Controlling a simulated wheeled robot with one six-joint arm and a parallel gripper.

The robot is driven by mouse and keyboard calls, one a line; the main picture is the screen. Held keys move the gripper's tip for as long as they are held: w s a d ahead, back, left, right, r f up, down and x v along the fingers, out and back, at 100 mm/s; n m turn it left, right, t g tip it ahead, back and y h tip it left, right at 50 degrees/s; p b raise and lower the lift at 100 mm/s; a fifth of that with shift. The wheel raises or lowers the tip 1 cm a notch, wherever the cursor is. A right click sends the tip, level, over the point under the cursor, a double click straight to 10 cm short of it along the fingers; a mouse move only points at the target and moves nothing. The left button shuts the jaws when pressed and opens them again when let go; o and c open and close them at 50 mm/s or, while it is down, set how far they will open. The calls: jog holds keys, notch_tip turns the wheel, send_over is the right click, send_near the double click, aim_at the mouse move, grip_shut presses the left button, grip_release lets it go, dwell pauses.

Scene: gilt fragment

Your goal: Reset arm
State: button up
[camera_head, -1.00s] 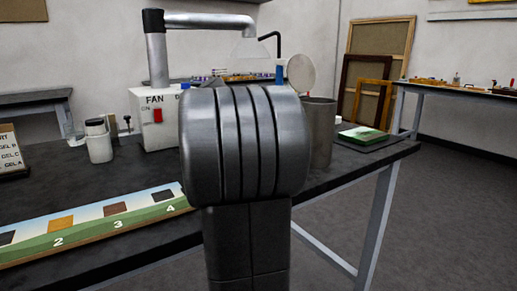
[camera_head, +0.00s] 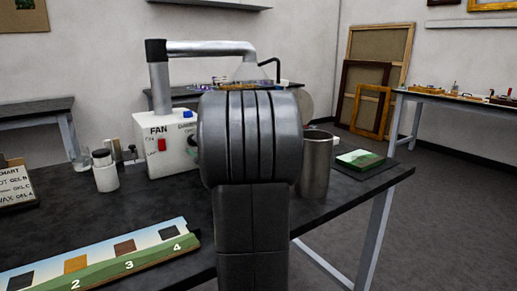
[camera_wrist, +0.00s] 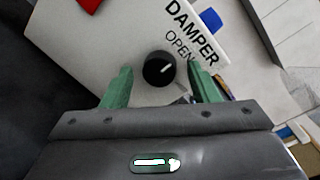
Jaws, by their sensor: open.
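My gripper (camera_wrist: 160,88) shows in the wrist view with its two green fingers apart and nothing between them. Beyond the fingertips is a black round knob (camera_wrist: 159,69) with a white pointer line, on a white panel lettered "DAMPER" and "OPEN". The fingers appear on either side of the knob in the picture; I cannot tell how far off it is.
A metal duct (camera_head: 205,48) rises over the fan box. Open floor (camera_head: 450,220) lies to the right.

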jog(key=shift+m+p, duration=0.35)
jog(key=shift+m, duration=0.35)
